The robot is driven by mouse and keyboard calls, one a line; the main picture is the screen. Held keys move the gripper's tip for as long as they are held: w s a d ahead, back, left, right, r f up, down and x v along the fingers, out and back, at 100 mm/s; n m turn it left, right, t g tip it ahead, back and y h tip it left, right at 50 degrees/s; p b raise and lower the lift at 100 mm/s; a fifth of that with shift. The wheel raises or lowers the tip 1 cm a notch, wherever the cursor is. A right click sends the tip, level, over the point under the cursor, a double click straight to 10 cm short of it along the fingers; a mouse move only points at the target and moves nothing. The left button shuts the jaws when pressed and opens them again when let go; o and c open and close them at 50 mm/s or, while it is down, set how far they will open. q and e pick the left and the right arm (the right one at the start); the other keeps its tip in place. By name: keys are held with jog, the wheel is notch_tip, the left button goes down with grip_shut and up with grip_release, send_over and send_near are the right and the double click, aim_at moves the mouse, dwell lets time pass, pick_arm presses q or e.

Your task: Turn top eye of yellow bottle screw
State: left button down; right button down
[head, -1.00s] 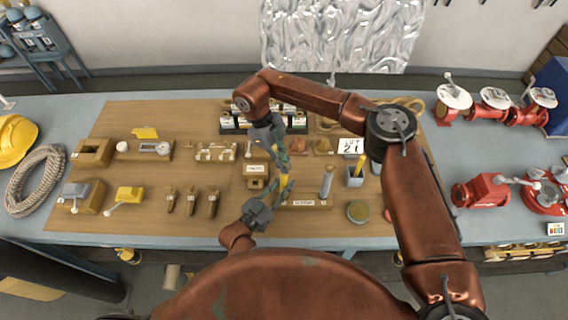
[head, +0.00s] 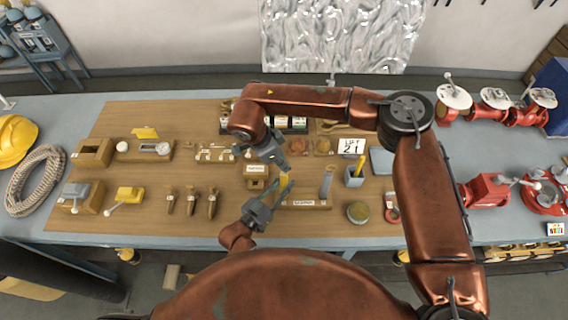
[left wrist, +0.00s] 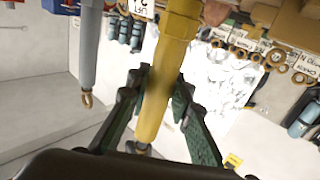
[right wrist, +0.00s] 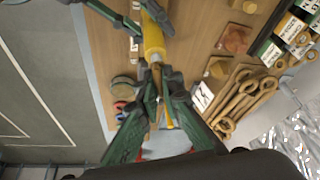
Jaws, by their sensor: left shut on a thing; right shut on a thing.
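The yellow bottle screw (head: 284,182) is a slim yellow cylinder held off the bench near the middle of the board. My left gripper (head: 283,190) is shut on its yellow body, which runs between the fingers in the left wrist view (left wrist: 165,85). My right gripper (head: 284,172) comes from the far side and is shut on the other end. In the right wrist view the yellow body (right wrist: 153,40) leads to a metal end between my right fingers (right wrist: 160,85). The fingers partly hide the eye.
A grey bottle screw (head: 326,182) stands close on the right in a labelled holder (head: 305,204). Right of it are a cup with a yellow-handled tool (head: 354,176) and a round tin (head: 358,212). Wooden blocks (head: 256,170) and several brass fittings (head: 191,202) lie to the left.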

jog(key=n, duration=0.2)
jog(key=n+t, duration=0.1)
jog(key=n+y, duration=0.1)
jog(key=n, duration=0.1)
jog(key=shift+s+d+f+n+t, duration=0.1)
jog(key=shift+d+f+n+t, duration=0.1)
jog(key=shift+f+n+t, duration=0.15)
jog(key=shift+a+n+t+y, duration=0.1)
jog(key=shift+n+t+y, duration=0.35)
jog(key=shift+n, duration=1.1)
jog(key=shift+s+a, duration=0.1)
jog(key=c, duration=2.1)
grip_release()
jog(key=shift+w, duration=0.25)
jog(key=shift+r, duration=0.2)
jog(key=shift+s, duration=0.1)
jog(key=v, duration=1.2)
jog(key=shift+d, duration=0.25)
